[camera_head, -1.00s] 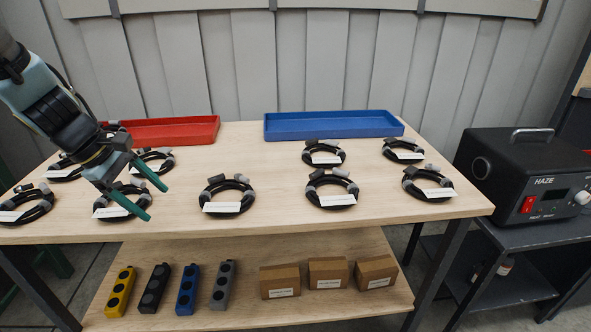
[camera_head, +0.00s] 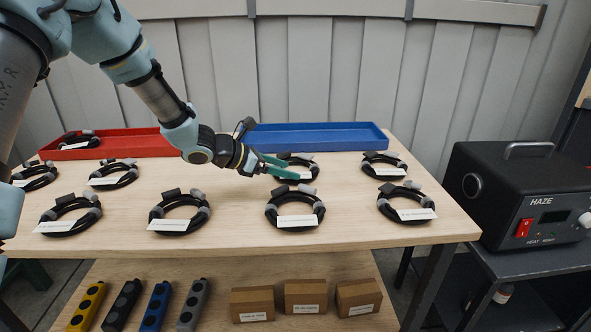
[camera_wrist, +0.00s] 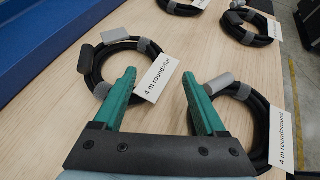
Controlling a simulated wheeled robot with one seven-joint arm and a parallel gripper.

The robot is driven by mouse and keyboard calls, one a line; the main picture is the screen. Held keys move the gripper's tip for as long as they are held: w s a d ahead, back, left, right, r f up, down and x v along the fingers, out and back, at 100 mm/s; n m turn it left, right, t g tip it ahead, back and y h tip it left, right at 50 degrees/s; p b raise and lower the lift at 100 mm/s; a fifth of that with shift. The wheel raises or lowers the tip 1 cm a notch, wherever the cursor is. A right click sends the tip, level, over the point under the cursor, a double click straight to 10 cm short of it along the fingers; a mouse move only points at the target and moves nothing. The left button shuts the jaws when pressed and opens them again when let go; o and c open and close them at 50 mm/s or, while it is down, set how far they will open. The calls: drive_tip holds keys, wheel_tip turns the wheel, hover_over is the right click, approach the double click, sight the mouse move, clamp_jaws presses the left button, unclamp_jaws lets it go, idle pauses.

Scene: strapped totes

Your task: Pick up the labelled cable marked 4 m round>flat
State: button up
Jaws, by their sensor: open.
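The cable marked 4 m round>flat (camera_wrist: 93,72) is a black coil with a white label (camera_wrist: 158,78), left of centre in the wrist view. In the head view I take it to be the back-row coil (camera_head: 315,169) in front of the blue tray. My gripper (camera_head: 291,169) is open with green fingers, over this coil, partly hiding it. Nothing is held. Whether the fingers touch the coil, I cannot tell.
A coil marked 4 m round>round (camera_wrist: 262,118) lies close by the right finger. Several other labelled coils (camera_head: 180,213) lie on the table. The blue tray (camera_head: 330,137) is empty where visible; the red tray (camera_head: 130,146) holds a coil. A haze machine (camera_head: 520,190) stands right.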

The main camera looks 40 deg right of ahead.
sight(304, 174)
drive_tip(key=p+x, duration=0.1)
drive_tip(key=x, duration=0.4)
clamp_jaws()
idle(0.6)
